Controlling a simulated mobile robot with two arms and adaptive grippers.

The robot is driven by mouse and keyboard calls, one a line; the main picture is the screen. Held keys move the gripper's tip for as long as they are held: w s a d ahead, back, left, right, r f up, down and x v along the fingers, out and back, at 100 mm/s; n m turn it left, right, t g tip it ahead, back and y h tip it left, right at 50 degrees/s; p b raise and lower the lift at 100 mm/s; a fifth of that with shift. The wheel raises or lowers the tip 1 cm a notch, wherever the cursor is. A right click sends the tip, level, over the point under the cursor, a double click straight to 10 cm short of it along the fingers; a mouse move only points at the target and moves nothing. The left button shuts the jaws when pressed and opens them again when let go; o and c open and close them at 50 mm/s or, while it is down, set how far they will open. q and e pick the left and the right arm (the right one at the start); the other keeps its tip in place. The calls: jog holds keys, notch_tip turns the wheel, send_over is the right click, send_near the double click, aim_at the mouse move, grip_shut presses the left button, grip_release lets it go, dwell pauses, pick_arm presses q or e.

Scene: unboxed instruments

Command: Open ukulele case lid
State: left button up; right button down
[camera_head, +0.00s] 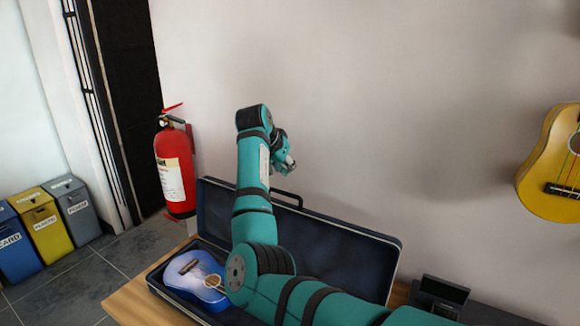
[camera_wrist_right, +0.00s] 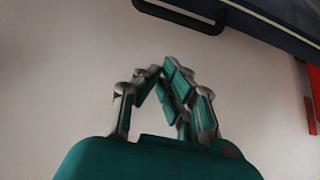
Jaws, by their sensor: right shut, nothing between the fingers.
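The dark ukulele case (camera_head: 345,250) lies on a wooden table with its lid standing raised at the back, against the wall side. A blue ukulele (camera_head: 195,279) lies in the case's base, partly hidden by my right arm. My right gripper (camera_head: 290,160) is above and behind the lid, near the wall, shut and empty. In the right wrist view the gripper's fingers (camera_wrist_right: 160,75) are together. The case handle (camera_wrist_right: 180,15) shows at the top of that view, apart from the fingers, with part of the dark case (camera_wrist_right: 275,25). My left gripper is not in view.
A red fire extinguisher (camera_head: 175,168) hangs left of the case. A yellow ukulele (camera_head: 555,165) is on the wall at right. A dark device (camera_head: 440,295) sits right of the case. Several bins (camera_head: 42,220) stand at far left. The wall above the lid is mostly clear.

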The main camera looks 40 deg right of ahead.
jog(key=d+p+x, duration=0.1)
jog(key=p+x, duration=0.1)
jog(key=x, duration=0.6)
jog(key=a+p, duration=0.1)
jog(key=a, duration=0.1)
jog(key=s+a, duration=0.1)
jog(key=a, duration=0.1)
jog(key=shift+s+a+p, duration=0.1)
jog(key=shift+a+p, duration=0.2)
jog(key=shift+p, duration=0.05)
jog(key=shift+d, duration=0.1)
jog(key=shift+f, duration=0.1)
